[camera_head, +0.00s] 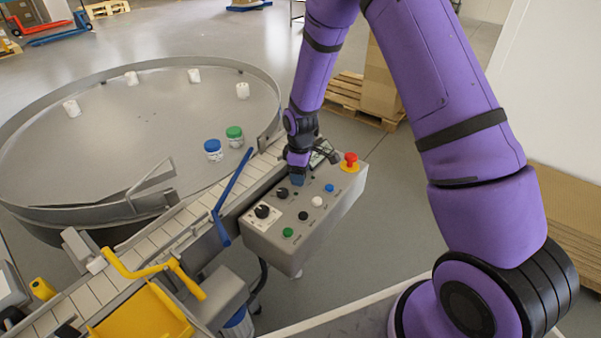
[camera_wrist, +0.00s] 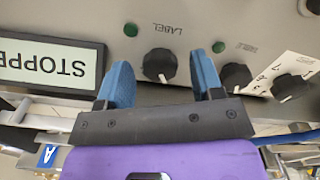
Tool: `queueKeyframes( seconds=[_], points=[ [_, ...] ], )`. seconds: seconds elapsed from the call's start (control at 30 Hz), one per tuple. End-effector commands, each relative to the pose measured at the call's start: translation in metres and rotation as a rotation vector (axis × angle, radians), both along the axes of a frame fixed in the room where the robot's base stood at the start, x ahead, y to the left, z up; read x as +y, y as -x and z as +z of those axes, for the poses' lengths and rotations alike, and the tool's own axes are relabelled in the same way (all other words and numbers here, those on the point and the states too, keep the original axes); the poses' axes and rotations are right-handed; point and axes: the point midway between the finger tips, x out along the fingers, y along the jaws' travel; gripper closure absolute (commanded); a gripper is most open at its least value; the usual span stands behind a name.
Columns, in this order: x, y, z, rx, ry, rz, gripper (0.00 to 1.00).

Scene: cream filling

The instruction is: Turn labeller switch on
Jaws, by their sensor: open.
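The labeller switch (camera_wrist: 159,66) is a black round knob with a white pointer line, under an upside-down "LABEL" marking in the wrist view. Its pointer is toward the bottom of that view. My gripper (camera_wrist: 162,60) is open, with one blue finger on each side of this knob; I cannot tell whether they touch it. In the head view my gripper (camera_head: 298,178) is low over the grey control box (camera_head: 275,248) and hides the labeller knob.
Other black knobs (camera_wrist: 236,76) (camera_head: 262,211) sit beside it. The box also carries coloured buttons and a red emergency stop (camera_head: 349,159). A display (camera_wrist: 45,66) reads "STOPPE", cut off. A conveyor (camera_head: 195,215) and round table (camera_head: 130,125) with jars stand left.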

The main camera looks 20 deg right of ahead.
Motion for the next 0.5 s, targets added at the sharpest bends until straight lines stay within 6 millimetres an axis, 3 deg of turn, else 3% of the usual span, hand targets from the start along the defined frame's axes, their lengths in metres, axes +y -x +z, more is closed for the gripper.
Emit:
queueKeyframes(
  seconds=[0.3, 0.37, 0.5],
  points=[
    [-0.0002, -0.0002, -0.0025, -0.001, 0.000, 0.000, 0.39],
    [-0.0002, -0.0002, -0.0024, -0.001, 0.000, 0.000, 0.51],
    [-0.0001, -0.0002, -0.0024, -0.001, 0.001, 0.000, 0.83]
  ],
)
